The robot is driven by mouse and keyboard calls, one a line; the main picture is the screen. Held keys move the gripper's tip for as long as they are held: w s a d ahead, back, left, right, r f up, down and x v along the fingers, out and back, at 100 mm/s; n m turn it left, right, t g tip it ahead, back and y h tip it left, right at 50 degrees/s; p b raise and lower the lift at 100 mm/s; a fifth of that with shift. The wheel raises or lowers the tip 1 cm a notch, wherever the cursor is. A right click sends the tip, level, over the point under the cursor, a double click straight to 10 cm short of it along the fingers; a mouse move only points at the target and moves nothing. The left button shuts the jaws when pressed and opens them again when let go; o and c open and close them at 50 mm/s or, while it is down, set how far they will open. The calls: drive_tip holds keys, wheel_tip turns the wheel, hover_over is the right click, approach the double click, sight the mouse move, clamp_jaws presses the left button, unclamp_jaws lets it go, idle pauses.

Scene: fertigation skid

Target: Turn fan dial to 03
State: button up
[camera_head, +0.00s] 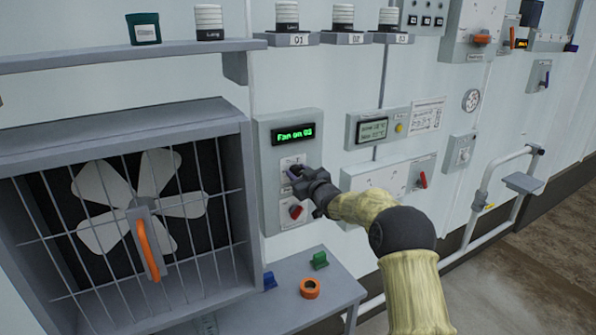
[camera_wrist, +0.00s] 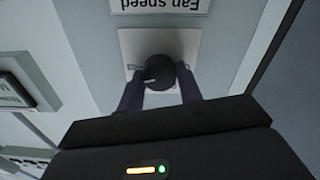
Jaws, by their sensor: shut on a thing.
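The fan control panel (camera_head: 267,205) is a grey box on the wall, right of the caged fan. Its green display (camera_head: 293,134) reads "Fan on 03". My gripper (camera_head: 294,173) is at the dial plate below the display and hides most of it. In the wrist view the fan dial (camera_wrist: 160,72) is a round black knob with a pale pointer mark, under a label reading "Fan speed" (camera_wrist: 160,5) that appears upside down. My gripper's fingers (camera_wrist: 160,96) are shut on the dial from both sides. A red switch (camera_head: 296,211) sits lower on the panel.
The caged fan (camera_head: 140,210) with an orange handle (camera_head: 148,245) stands at left. A grey table (camera_head: 285,275) below holds an orange ring (camera_head: 310,288), a green clip (camera_head: 320,260) and a blue clip (camera_head: 269,281). A second panel (camera_head: 390,180) with a red switch is at right.

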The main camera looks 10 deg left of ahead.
drive_tip(key=shift+d+f+m+p, duration=0.1)
drive_tip(key=shift+f+m+p, duration=0.1)
drive_tip(key=shift+m, duration=0.45)
drive_tip(key=shift+f+m+p, duration=0.1)
drive_tip(key=shift+m+p, duration=0.05)
drive_tip(key=shift+m, duration=0.5)
drive_tip(key=o, duration=1)
drive_tip(key=shift+r, duration=0.15)
drive_tip(key=shift+s, duration=0.1)
drive_tip(key=b+v, duration=0.5)
drive_tip(key=v, duration=1.2)
drive_tip(key=shift+d+b, duration=0.1)
drive_tip(key=shift+b, duration=0.3)
drive_tip(key=shift+s, duration=0.1)
